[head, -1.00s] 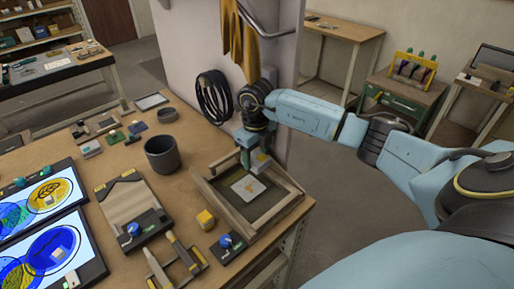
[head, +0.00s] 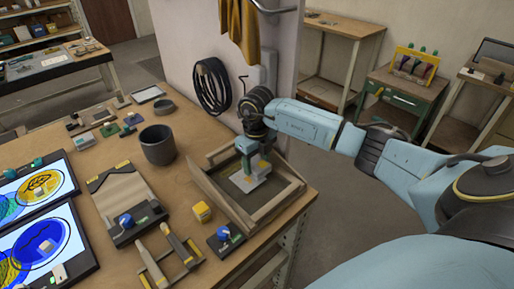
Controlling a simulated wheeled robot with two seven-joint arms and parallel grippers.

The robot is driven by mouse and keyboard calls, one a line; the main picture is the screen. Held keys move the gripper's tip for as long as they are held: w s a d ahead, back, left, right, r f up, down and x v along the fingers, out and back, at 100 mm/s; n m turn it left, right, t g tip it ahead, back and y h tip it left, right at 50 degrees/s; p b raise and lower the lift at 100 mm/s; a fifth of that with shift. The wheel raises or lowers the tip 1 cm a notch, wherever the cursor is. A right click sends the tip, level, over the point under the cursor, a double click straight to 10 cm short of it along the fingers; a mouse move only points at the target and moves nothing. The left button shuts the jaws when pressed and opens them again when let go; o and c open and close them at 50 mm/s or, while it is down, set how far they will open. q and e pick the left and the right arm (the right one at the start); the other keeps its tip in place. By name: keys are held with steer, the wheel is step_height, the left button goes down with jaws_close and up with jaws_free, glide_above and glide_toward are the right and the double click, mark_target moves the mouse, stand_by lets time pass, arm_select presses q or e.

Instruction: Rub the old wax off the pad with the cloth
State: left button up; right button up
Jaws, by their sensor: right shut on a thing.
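My right gripper (head: 252,160) reaches down into a wooden-framed tray at the right end of the workbench. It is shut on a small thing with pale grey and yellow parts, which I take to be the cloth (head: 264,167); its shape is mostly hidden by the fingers. A pale square pad (head: 247,183) lies on the dark floor of the tray (head: 268,211), directly under the gripper. The gripper covers much of the pad, so its wax mark is hidden. I cannot tell whether the held thing touches the pad. My left gripper is not in view.
A dark grey cup (head: 158,146) stands left of the tray. A yellow block (head: 202,211) and a blue-knobbed tool (head: 224,237) lie near its front left. Lit screens (head: 45,235) fill the bench's left. A wall with a coiled black cable (head: 211,87) rises behind.

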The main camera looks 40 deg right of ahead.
mark_target(237, 185)
steer(key=shift+a+f+p, duration=0.2)
steer(key=shift+a+f, duration=0.1)
steer(key=shift+a, duration=0.25)
steer(key=shift+a+f+p, duration=0.15)
steer(key=shift+a+f, duration=0.1)
steer(key=shift+a, duration=0.25)
steer(key=shift+c, duration=0.5)
steer(key=shift+s+a+p, duration=0.15)
steer(key=shift+a+p, duration=0.05)
steer(key=shift+a, duration=1.15)
steer(key=shift+s+a+p, duration=0.1)
steer(key=shift+a+p, duration=0.05)
steer(key=shift+a, duration=1.15)
steer(key=d, duration=0.2)
steer(key=d+b, duration=0.1)
steer(key=d, duration=0.4)
steer(key=shift+w+d, duration=0.2)
steer(key=shift+w, duration=0.05)
steer(key=shift+r, duration=0.25)
step_height(237, 185, up, 2)
steer(key=shift+d+r+p, duration=0.1)
steer(key=shift+p, duration=0.4)
step_height(237, 185, up, 6)
steer(key=p, duration=0.4)
steer(key=shift+f, duration=0.25)
steer(key=shift+a, duration=0.2)
